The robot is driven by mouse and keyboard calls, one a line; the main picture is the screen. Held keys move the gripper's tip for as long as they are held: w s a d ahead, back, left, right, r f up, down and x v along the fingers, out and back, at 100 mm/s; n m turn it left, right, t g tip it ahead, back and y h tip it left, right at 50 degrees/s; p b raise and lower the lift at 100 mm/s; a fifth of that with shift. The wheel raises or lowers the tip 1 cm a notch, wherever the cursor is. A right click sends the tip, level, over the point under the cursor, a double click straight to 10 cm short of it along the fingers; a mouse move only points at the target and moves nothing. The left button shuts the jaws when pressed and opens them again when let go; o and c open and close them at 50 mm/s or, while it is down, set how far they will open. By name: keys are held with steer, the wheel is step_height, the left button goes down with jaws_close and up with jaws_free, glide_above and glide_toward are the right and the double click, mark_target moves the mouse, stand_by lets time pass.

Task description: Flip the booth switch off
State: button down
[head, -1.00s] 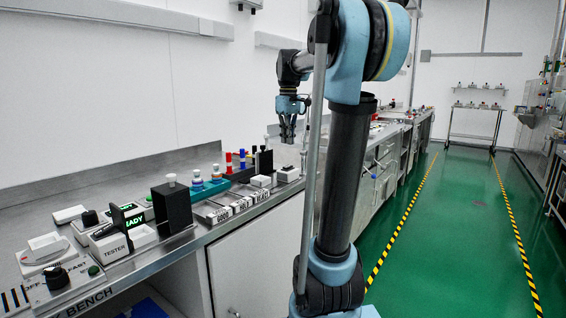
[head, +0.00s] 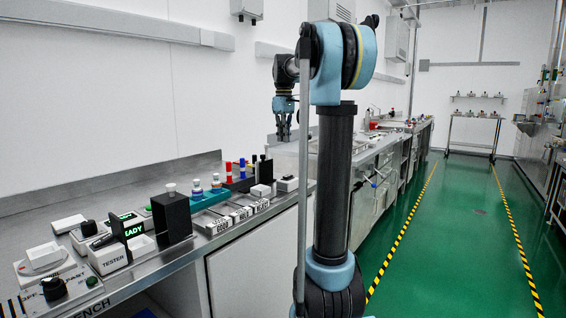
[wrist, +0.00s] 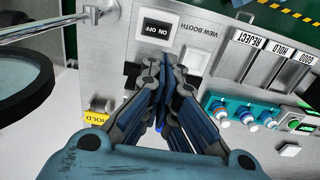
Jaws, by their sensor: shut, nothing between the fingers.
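The booth switch (wrist: 157,27) is a white block with a black face marked ON and OFF, upside down in the wrist view. The VIEW BOOTH label (wrist: 197,38) is beside it. In the head view the switch (head: 287,184) is a small white and dark block at the counter's front edge. My gripper (wrist: 160,61) is shut and empty; its tips appear just below the switch in the wrist view. In the head view my gripper (head: 284,138) hangs pointing down above the counter, beyond the switch. I cannot tell which way the switch is set.
A second white block (wrist: 195,60) lies right of the fingers. A teal rack (head: 208,197) with bottles, REJECT, HOLD and GOOD labelled trays, and the tester (head: 109,256) stand nearer on the counter. A round basin (wrist: 20,80) is left in the wrist view. The green floor aisle is clear.

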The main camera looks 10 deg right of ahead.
mark_target(288, 177)
step_height(288, 177, down, 14)
steer(key=shift+r, duration=0.1)
stand_by(0.5)
